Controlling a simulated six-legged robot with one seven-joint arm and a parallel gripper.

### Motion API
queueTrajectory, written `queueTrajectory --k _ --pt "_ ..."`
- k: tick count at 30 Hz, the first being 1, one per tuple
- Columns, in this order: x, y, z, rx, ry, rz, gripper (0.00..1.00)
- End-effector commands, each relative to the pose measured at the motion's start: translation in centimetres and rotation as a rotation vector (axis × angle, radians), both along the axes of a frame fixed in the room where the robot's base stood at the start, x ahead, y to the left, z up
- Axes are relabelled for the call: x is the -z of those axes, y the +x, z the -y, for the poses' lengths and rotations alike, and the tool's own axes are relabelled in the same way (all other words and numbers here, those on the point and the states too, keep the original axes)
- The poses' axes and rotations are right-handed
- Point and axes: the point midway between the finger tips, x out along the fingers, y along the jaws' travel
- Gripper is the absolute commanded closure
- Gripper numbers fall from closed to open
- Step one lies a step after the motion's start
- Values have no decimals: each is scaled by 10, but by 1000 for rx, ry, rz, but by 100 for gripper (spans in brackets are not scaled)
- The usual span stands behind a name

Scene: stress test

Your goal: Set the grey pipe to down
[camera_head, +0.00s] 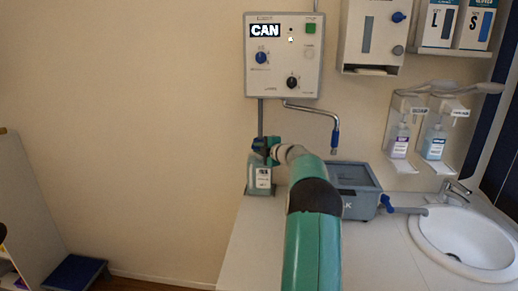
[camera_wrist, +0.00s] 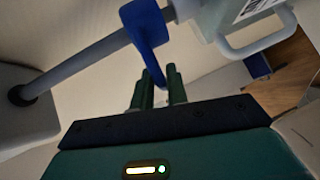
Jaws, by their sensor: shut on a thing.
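The grey pipe (camera_head: 261,118) runs down from the underside of the control box (camera_head: 283,75) toward a grey-green canister (camera_head: 262,178) with a white label. In the wrist view the pipe (camera_wrist: 95,57) leaves a dark hole in a pale grey body and slants up to the right. A blue handle (camera_wrist: 146,27) sits on the pipe, its narrow end reaching between my fingers. My gripper (camera_wrist: 161,88) is shut on the blue handle. In the head view my gripper (camera_head: 265,151) is in front of the pipe's lower part, partly hiding it and the canister's top.
The wall left of the canister is clear.

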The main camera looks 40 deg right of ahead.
Motion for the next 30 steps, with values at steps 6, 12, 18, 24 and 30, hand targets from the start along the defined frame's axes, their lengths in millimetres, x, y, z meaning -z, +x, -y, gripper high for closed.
queueTrajectory --k 6,12,18,24,30 --pt "42 0 -2 -5 6 -13 100" --pt "47 -1 -2 -4 5 -15 100" --pt "49 -1 -2 -4 7 -18 68" --pt "47 0 -1 -3 5 -14 68" --pt "43 -5 -1 -2 5 -11 68"
